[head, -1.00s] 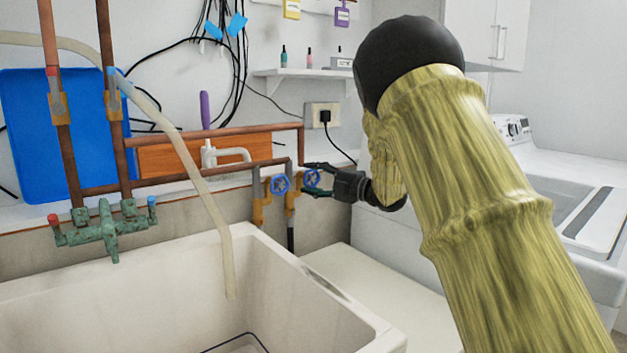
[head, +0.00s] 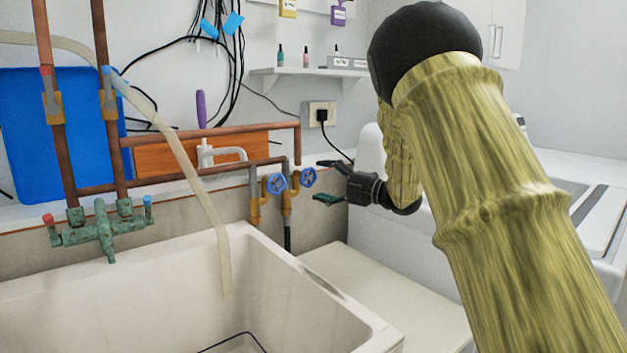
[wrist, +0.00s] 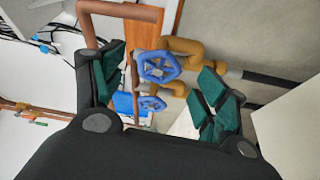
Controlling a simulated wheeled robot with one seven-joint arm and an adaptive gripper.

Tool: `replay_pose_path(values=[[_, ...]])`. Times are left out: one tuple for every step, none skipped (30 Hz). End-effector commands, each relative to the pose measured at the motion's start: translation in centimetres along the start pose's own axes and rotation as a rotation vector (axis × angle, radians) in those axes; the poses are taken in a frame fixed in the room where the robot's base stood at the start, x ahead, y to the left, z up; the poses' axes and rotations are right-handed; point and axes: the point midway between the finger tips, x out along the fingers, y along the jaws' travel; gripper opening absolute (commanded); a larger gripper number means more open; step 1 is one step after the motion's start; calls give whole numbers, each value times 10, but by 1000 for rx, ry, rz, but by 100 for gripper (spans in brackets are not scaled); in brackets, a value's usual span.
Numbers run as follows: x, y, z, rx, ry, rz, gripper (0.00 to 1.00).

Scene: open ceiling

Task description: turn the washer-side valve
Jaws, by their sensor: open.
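Two valves with blue handwheels stand on brass bodies behind the sink. The washer-side valve (head: 308,178) is the right one, closer to the washer. The other valve (head: 276,184) is just left of it. My gripper (head: 326,182) is open and empty, just right of the washer-side wheel, its fingers pointing at it with a small gap. In the wrist view, the washer-side wheel (wrist: 160,67) is the larger, nearer one, between the lines of my green-padded fingers (wrist: 160,86). The other wheel (wrist: 152,103) appears smaller beyond it.
Copper pipes (head: 215,131) run above and behind the valves. A white sink (head: 250,260) with a pale hose (head: 205,200) fills the front left. The white washer (head: 570,165) stands at right. A power outlet (head: 320,113) with a hanging cord is above the valves.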

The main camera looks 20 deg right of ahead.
Motion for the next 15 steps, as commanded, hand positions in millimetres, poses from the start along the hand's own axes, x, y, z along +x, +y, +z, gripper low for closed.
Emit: replay_pose_path(values=[[-10,0,0,2,-1,1,73],[-15,0,0,1,0,1,73],[-23,0,0,2,-1,0,73],[-28,-1,0,2,-1,0,73],[-34,0,0,2,-1,0,73],[-40,0,0,2,-1,1,73],[-45,0,0,2,-1,1,73],[-49,0,0,2,-1,1,73],[-54,0,0,2,0,0,73],[-58,0,0,1,0,0,73],[-61,0,0,0,0,0,73],[-65,0,0,0,0,0,73],[-67,0,0,0,0,0,73],[-70,0,0,0,0,0,73],[-72,0,0,0,0,0,73]])
